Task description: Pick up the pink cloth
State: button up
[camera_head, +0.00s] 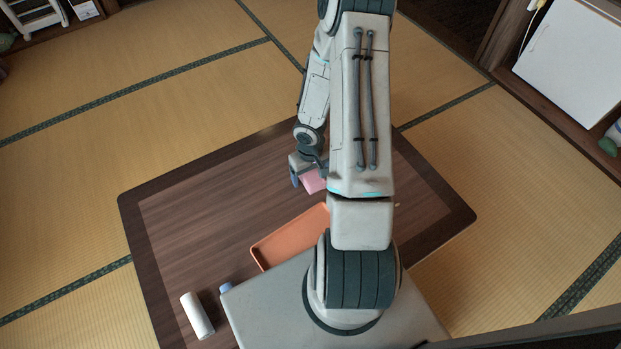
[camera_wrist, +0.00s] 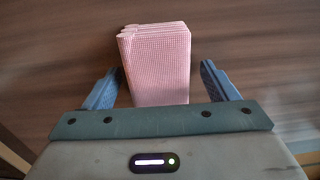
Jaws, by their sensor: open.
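The pink cloth (camera_wrist: 158,62) is folded into a thick pad and lies on the brown wooden table. In the wrist view my gripper (camera_wrist: 162,80) is open, with one blue finger on each side of the cloth's near part. A gap shows between each finger and the cloth. In the head view the cloth (camera_head: 314,181) shows partly, beside my gripper (camera_head: 304,176), with my arm hiding the rest.
An orange tray (camera_head: 262,250) lies on the table (camera_head: 190,215), partly hidden by my body. A white cylinder (camera_head: 197,315) and a small blue item (camera_head: 226,287) are near the table's lower left. The table's left part is clear. Tatami floor surrounds it.

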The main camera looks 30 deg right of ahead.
jog(key=shift+f, duration=0.1)
jog(key=c, duration=1.1)
jog(key=shift+o, duration=0.2)
jog(key=shift+r+p, duration=0.4)
jog(key=shift+r, duration=0.15)
notch_tip(320, 180, up, 4)
jog(key=shift+f+p, duration=0.2)
jog(key=shift+p, duration=0.95)
jog(key=s+d+r+p, duration=0.3)
jog(key=s+d+r, duration=0.3)
jog(key=s, duration=0.3)
jog(key=shift+s+d+r, duration=0.2)
jog(key=shift+s, duration=0.2)
jog(key=shift+o, duration=0.5)
jog(key=shift+w, duration=0.1)
